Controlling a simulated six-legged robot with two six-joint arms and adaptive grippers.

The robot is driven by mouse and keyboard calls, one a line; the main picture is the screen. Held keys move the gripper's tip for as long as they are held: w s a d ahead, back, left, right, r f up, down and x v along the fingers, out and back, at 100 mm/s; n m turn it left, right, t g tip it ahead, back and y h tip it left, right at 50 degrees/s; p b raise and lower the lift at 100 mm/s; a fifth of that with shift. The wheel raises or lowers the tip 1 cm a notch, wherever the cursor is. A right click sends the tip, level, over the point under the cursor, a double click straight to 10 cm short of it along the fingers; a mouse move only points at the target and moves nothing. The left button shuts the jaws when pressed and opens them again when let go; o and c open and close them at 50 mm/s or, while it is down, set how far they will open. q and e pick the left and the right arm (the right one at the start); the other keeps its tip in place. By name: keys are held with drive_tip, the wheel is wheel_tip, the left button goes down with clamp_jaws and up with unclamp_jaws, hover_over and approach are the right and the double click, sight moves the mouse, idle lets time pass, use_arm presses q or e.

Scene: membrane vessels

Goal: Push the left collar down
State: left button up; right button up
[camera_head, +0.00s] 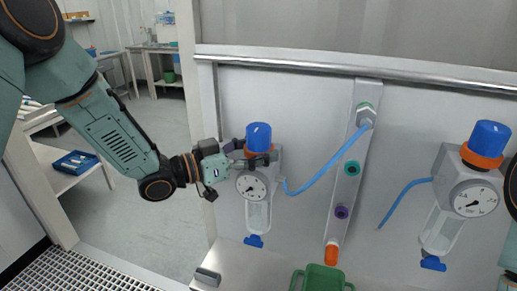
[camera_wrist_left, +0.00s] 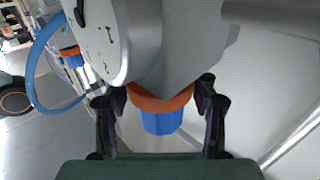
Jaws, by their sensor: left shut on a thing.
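The left unit (camera_head: 252,187) is a grey body with a round gauge, a blue knob (camera_head: 258,136) on top and a clear bowl below. Its orange collar shows in the wrist view (camera_wrist_left: 160,101), just at the base of the blue knob (camera_wrist_left: 162,123); in the head view the fingers mostly hide it. My left gripper (camera_head: 262,160) comes in from the left at collar height. In the wrist view its dark fingers (camera_wrist_left: 160,100) sit on both sides of the collar, shut on it. My right gripper is not in view.
A similar right unit (camera_head: 467,198) has a blue knob and an orange collar (camera_head: 482,156). A blue hose (camera_head: 325,167) runs from the left unit to a grey manifold bar (camera_head: 349,160). A green container (camera_head: 321,278) stands below. A rail (camera_head: 350,68) crosses above.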

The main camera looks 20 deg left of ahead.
sight(245, 153)
use_arm(q)
drive_tip(key=shift+s+f, duration=0.1)
drive_tip(key=shift+f, duration=0.15)
drive_tip(key=o, duration=1.7)
drive_tip(key=shift+r, duration=0.1)
drive_tip(key=v, duration=0.5)
drive_tip(key=shift+s+a+r, duration=0.1)
drive_tip(key=shift+s+a, duration=0.1)
drive_tip(key=shift+a, duration=0.1)
drive_tip(key=shift+v, duration=3.1)
drive_tip(key=shift+s, duration=0.1)
drive_tip(key=shift+d, duration=0.25)
